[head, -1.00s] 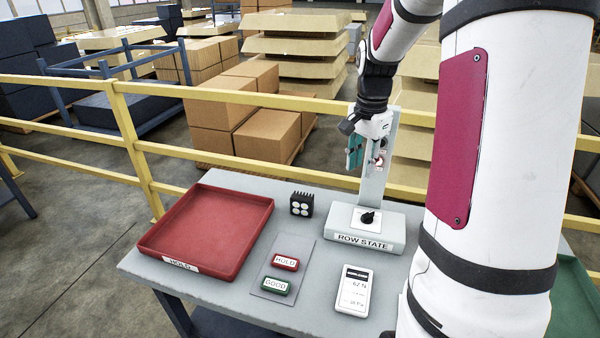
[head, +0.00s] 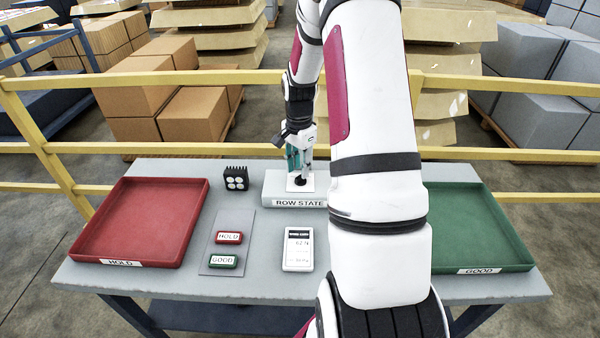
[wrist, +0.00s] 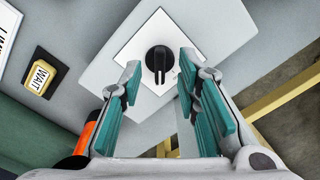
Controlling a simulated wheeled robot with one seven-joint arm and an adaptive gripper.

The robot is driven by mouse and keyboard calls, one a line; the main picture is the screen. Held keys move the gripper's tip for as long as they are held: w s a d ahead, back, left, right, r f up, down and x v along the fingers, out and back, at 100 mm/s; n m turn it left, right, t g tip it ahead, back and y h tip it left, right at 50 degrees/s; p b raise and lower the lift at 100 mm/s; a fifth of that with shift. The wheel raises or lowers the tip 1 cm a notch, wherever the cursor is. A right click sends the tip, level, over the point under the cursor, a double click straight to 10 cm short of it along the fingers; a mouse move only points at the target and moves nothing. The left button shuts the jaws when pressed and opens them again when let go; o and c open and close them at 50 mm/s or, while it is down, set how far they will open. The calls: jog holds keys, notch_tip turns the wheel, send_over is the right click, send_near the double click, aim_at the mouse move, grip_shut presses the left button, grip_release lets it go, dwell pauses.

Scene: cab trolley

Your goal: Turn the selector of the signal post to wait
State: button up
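The signal post's base (head: 280,190), labelled ROW STATE, stands at the back middle of the table. Its black selector knob (wrist: 159,58) sits on a white square plate (wrist: 135,50) in the wrist view. The knob's narrow grip points toward the bottom of that view. My gripper (wrist: 160,85) is open, with its teal-padded fingers on either side of the knob and a gap visible on both sides. In the head view my gripper (head: 299,165) is right above the base and largely hides the upright. The plate's position marks cannot be read.
A yellow WAIT block (wrist: 40,76) lies left in the wrist view. The head view shows a red HOLD tray (head: 140,220), a green GOOD tray (head: 480,230), HOLD (head: 229,238) and GOOD (head: 223,262) blocks, a meter (head: 298,250) and a black lamp (head: 236,178). A yellow rail (head: 210,148) runs behind.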

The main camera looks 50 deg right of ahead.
aim_at(301, 178)
jog(key=shift+f, duration=1.45)
grip_shut()
